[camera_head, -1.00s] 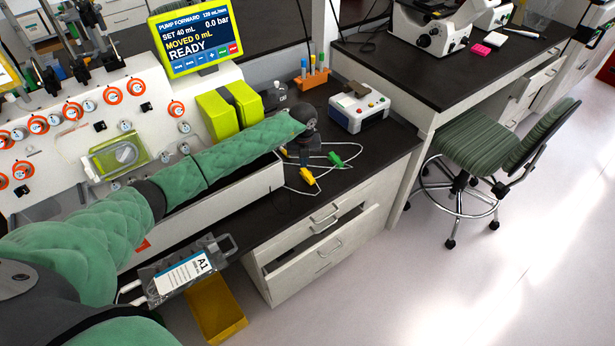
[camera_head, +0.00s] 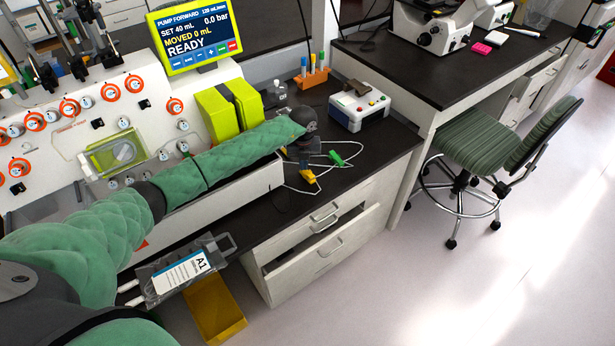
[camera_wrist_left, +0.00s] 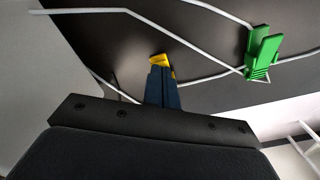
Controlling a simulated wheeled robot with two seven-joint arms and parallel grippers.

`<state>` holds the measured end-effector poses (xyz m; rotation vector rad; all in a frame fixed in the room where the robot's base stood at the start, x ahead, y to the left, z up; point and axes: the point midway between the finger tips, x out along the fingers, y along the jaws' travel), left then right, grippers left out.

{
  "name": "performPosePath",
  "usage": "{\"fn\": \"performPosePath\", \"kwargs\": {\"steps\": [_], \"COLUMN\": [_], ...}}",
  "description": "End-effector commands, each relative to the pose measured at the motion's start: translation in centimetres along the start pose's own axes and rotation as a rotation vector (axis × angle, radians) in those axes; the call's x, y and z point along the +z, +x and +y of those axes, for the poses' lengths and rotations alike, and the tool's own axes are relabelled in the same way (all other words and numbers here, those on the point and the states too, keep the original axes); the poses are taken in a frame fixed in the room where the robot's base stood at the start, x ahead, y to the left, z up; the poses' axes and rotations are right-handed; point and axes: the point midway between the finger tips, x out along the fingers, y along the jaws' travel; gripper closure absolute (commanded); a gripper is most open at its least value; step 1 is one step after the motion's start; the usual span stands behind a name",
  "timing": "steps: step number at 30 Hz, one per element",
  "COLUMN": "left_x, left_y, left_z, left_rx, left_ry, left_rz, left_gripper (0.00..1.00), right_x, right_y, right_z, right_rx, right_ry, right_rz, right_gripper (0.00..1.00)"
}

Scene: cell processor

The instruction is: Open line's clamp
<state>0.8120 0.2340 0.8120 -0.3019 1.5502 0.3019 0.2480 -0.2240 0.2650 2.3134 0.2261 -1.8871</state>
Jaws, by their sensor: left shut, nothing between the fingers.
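A yellow clamp (camera_head: 309,177) lies on the dark counter by a thin white line (camera_head: 292,187). In the left wrist view the yellow clamp (camera_wrist_left: 167,64) shows just past my fingertips and is partly hidden by them. A green clamp (camera_head: 336,159) sits on a white line to the right; it also shows in the left wrist view (camera_wrist_left: 261,52), apart from my fingers. My left gripper (camera_head: 304,167) points down at the yellow clamp, its blue fingers (camera_wrist_left: 161,84) together and empty. I cannot tell whether they touch the clamp. My right gripper is not in view.
The white processor (camera_head: 60,115) stands left, with its ledge under my left arm. A white device with buttons (camera_head: 358,110) and an orange tube rack (camera_head: 311,79) stand behind the clamps. A labelled bag (camera_head: 183,274) hangs in front. An open drawer (camera_head: 318,240) juts out below.

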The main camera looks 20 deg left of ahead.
Motion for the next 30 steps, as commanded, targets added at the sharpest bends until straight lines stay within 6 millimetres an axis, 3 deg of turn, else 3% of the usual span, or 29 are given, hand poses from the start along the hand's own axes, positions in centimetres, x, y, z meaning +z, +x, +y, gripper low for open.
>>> {"fn": "performPosePath", "kwargs": {"steps": [21,30], "left_x": [0.0,0.0], "left_y": [-4.9,-5.1], "left_z": [0.0,0.0], "left_rx": [0.0,0.0], "left_ry": [0.001,0.0], "left_rz": [0.0,0.0], "left_gripper": [1.0,1.0], "right_x": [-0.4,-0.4], "right_y": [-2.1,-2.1], "right_z": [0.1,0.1], "right_rx": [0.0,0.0], "right_ry": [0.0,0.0], "right_rz": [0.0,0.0], "right_gripper": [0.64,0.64]}}
